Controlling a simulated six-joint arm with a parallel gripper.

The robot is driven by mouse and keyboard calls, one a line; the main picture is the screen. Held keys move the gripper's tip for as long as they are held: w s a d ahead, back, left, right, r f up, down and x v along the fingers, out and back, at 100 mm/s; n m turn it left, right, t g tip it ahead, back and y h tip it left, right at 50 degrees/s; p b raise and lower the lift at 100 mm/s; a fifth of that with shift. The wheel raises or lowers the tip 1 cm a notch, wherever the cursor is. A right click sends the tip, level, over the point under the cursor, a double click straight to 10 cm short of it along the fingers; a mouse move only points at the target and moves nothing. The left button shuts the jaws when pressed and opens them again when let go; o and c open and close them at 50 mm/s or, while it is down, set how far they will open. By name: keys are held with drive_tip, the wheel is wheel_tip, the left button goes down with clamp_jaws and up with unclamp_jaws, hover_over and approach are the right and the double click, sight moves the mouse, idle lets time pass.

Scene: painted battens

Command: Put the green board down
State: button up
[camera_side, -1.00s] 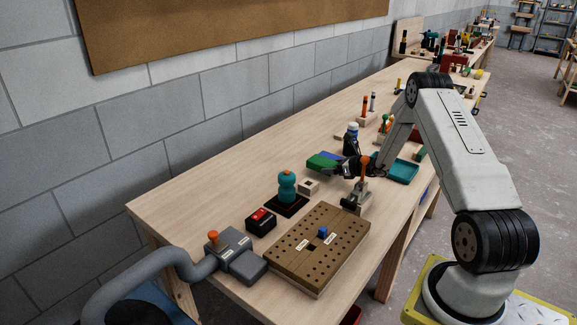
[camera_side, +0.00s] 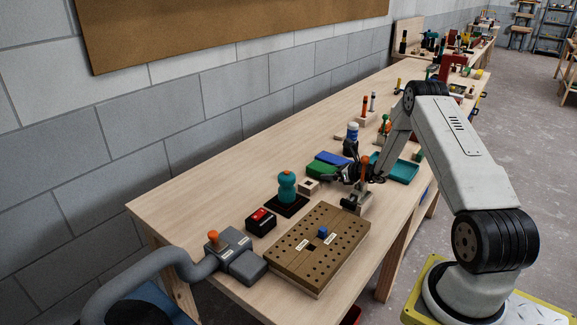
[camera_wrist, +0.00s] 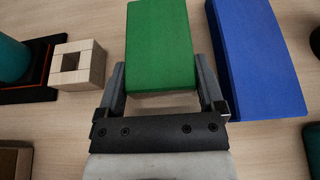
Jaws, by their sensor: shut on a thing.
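The green board (camera_wrist: 160,45) is between the two fingers of my gripper (camera_wrist: 159,78) in the wrist view, with a finger against each long side. In the side view the green board (camera_side: 319,170) is low over the bench, flat and level; I cannot tell whether its underside touches the wood. My gripper (camera_side: 346,174) holds its near end. The blue board (camera_wrist: 257,58) lies to the right of the green board in the wrist view, with a narrow gap. The blue board (camera_side: 335,159) also shows behind it in the side view.
A pale wooden block with a square hole (camera_wrist: 78,66) stands left of the green board. A teal knob on a dark base (camera_side: 287,186) is beyond it. A toggle clamp with an orange handle (camera_side: 364,168) stands close to my gripper. The teal tray (camera_side: 402,172) is to the right.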

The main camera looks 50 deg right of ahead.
drive_tip(key=shift+f, duration=0.55)
drive_tip(key=o, duration=1)
drive_tip(key=shift+s, duration=0.1)
drive_tip(key=shift+v, duration=3.85)
drive_tip(key=shift+r, duration=0.15)
